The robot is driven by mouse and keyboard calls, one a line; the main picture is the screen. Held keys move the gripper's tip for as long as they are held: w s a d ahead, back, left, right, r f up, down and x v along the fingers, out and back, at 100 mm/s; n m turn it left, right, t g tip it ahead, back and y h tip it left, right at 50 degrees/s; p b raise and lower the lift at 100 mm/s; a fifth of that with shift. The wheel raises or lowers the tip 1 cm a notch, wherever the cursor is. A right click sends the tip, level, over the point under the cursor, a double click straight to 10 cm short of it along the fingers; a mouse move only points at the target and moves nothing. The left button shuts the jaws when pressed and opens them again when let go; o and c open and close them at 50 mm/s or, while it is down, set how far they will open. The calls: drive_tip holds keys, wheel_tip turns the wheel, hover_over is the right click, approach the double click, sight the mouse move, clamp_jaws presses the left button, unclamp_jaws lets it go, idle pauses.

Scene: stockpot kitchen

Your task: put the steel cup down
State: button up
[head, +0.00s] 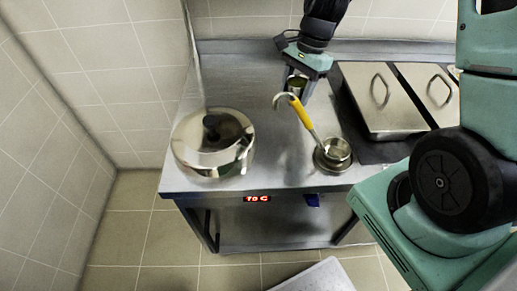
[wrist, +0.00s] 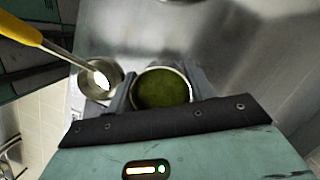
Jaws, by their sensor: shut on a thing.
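The steel cup (head: 296,87) is between the fingers of my gripper (head: 297,90), over the back part of the steel counter. In the wrist view the steel cup (wrist: 161,70) looks upright and has a green inside or filling. My gripper is shut on it, with one finger on each side. I cannot tell whether the cup's base touches the counter (head: 270,135).
A ladle with a yellow handle (head: 301,112) leans in a small steel pot (head: 337,151) at the counter's front. A large lidded stockpot (head: 211,150) stands left. Lidded steel pans (head: 382,95) stand right. The counter between stockpot and ladle is clear.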

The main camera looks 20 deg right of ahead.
drive_tip(key=m, duration=0.2)
drive_tip(key=shift+r+m+t, duration=0.25)
drive_tip(key=shift+m+t, duration=0.05)
drive_tip(key=shift+t, duration=0.1)
wheel_tip(320, 180, down, 10)
drive_tip(key=shift+w+r, duration=0.1)
drive_tip(key=shift+r, duration=0.1)
drive_tip(key=shift+f, duration=0.1)
drive_tip(key=o, duration=1.2)
drive_tip(key=v, duration=1.2)
